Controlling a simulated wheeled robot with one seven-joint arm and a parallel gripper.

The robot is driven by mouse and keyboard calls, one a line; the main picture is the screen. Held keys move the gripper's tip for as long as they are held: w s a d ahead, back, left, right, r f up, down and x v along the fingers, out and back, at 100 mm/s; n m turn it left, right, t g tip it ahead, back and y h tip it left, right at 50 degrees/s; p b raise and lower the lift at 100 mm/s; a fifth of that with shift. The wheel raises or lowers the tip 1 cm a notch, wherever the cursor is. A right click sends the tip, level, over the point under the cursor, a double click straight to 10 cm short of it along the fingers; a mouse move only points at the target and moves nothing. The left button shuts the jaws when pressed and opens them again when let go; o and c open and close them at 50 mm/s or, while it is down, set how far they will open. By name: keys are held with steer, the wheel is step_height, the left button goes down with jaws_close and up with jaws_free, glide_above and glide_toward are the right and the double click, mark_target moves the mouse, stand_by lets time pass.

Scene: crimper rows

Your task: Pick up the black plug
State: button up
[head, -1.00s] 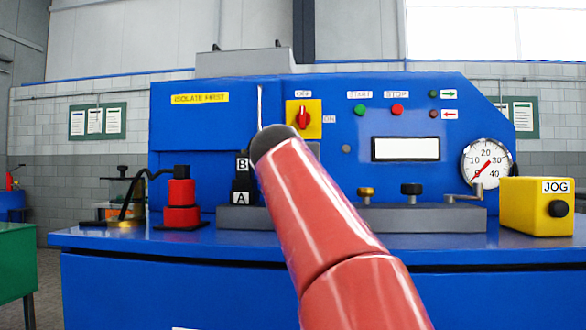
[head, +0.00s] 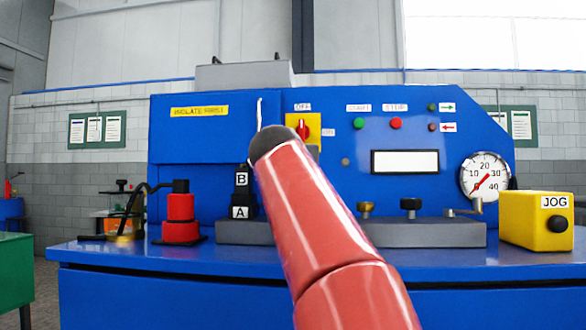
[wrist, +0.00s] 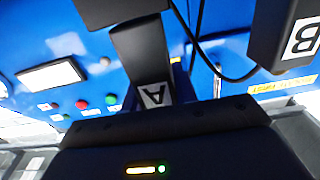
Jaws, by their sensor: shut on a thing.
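In the wrist view my gripper (wrist: 165,112) shows as a wide dark body across the bottom with small lights. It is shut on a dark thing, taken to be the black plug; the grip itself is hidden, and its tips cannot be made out. A dark piece labelled A (wrist: 138,55) stands out straight ahead of the gripper body. A black block labelled B (wrist: 283,35) is close at the upper right, with a black cable beside it. In the head view my red arm hides the gripper. A black cable end (head: 180,186) sits on a red unit at the left.
A blue machine panel (head: 400,115) stands close behind, with a switch, buttons and a gauge (head: 486,177). Blocks A and B also show left of my arm. A grey ledge (head: 430,233) with knobs and a yellow JOG box (head: 525,222) are at the right.

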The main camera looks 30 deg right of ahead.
step_height(320, 180, up, 8)
steer(key=p, duration=0.1)
steer(key=shift+f, duration=0.25)
